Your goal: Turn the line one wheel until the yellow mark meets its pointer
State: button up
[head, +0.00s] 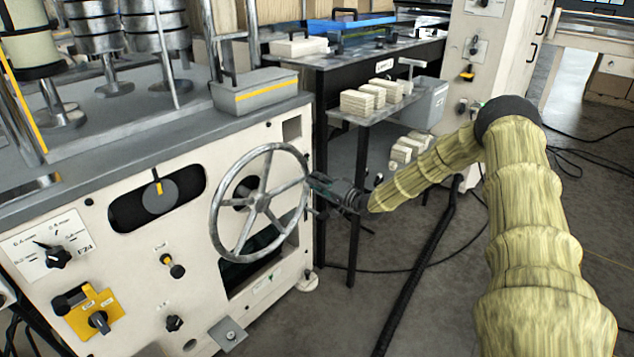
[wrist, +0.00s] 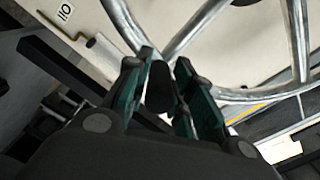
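The line one wheel (head: 217,212) is a grey metal handwheel with several spokes on the front of the cream machine. Left of it, a dark window holds a grey disc (head: 165,203) with a yellow mark (head: 159,188) near its top. A small pale pointer (head: 155,174) seems to sit just above the mark; exact alignment is too small to tell. My gripper (head: 318,184) is at the wheel's right rim. In the wrist view, the teal-padded fingers of my gripper (wrist: 164,88) are drawn in on a black handle (wrist: 160,82) by the rim; its far end is hidden.
Right of the wheel, a dark-legged bench (head: 350,65) carries pale blocks (head: 358,103). A switch panel (head: 98,319) and a selector dial (head: 57,257) are on the machine's left face. A black hose (head: 418,270) runs along the floor under my arm. The floor front right is open.

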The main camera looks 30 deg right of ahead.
jog(key=shift+o, duration=1.2)
jog(key=shift+r, duration=0.1)
jog(key=v, duration=1.2)
